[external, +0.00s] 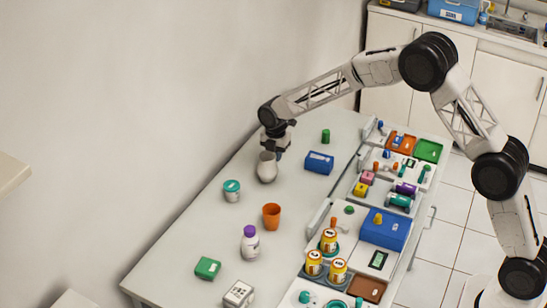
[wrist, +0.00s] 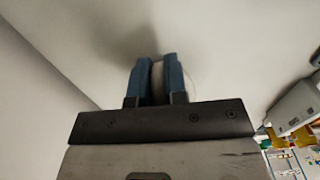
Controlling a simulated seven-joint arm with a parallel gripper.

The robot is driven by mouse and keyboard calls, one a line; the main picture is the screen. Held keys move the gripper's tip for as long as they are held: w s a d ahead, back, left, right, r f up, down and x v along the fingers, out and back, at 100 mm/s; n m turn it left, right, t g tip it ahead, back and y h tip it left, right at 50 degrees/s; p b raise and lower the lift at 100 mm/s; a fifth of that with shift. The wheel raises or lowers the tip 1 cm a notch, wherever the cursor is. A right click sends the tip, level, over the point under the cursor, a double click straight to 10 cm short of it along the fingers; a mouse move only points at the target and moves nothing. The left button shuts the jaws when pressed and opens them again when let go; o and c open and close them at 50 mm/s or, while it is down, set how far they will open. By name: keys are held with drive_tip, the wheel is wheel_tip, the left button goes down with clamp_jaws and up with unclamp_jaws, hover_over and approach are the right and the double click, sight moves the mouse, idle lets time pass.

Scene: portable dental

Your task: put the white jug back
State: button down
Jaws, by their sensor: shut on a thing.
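The white jug (external: 266,170) is upright at the far left part of the table, under the end of my arm. My gripper (external: 277,153) points down at the jug's top and right side. In the wrist view its blue fingers (wrist: 155,78) are close together with a thin pale piece between them, part of the jug (wrist: 157,82). I cannot tell whether the jug's base touches the table.
A teal-lidded jar (external: 232,191), an orange cup (external: 271,216) and a purple-capped bottle (external: 250,243) stand nearer the front. A blue box (external: 319,163) and green cylinder (external: 325,136) are to the right. Trays with several items line the right side (external: 345,215).

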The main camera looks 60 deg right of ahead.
drive_tip(key=shift+f, duration=0.25)
drive_tip(key=shift+f, duration=0.1)
drive_tip(key=c, duration=1.1)
unclamp_jaws()
drive_tip(key=shift+c, duration=0.2)
wheel_tip(320, 180, up, 12)
drive_tip(key=shift+r, duration=0.1)
